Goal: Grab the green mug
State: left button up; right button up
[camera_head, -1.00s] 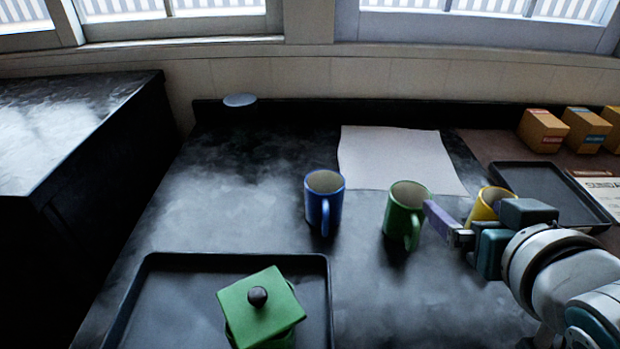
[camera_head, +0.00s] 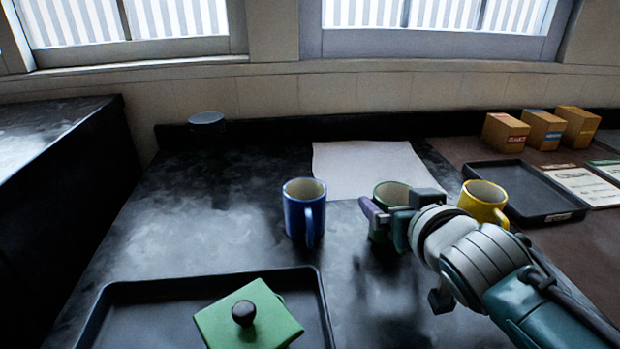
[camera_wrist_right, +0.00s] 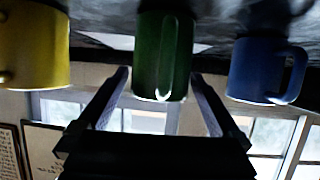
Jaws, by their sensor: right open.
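The green mug (camera_head: 391,190) stands on the black counter, between the blue mug and the yellow mug. My right gripper (camera_head: 386,213) is in front of it and hides most of its body in the head view. In the right wrist view, which is upside down, the green mug (camera_wrist_right: 162,50) appears between the two spread fingers of the right gripper (camera_wrist_right: 160,80), its handle facing the camera. The gripper is open. I cannot tell whether a finger touches the mug. My left gripper is not in view.
The blue mug (camera_head: 304,208) stands to the left and the yellow mug (camera_head: 483,200) close to the right. A white sheet (camera_head: 365,165) lies behind. Another tray (camera_head: 530,192) and boxes (camera_head: 543,130) are at right.

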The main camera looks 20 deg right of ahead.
jog(key=shift+w+d+f, duration=0.1)
jog(key=shift+w+f, duration=0.05)
jog(key=shift+w, duration=0.2)
jog(key=shift+c, duration=0.2)
jog(key=c, duration=1.4)
jog(key=shift+c, duration=0.2)
jog(key=shift+r, duration=0.2)
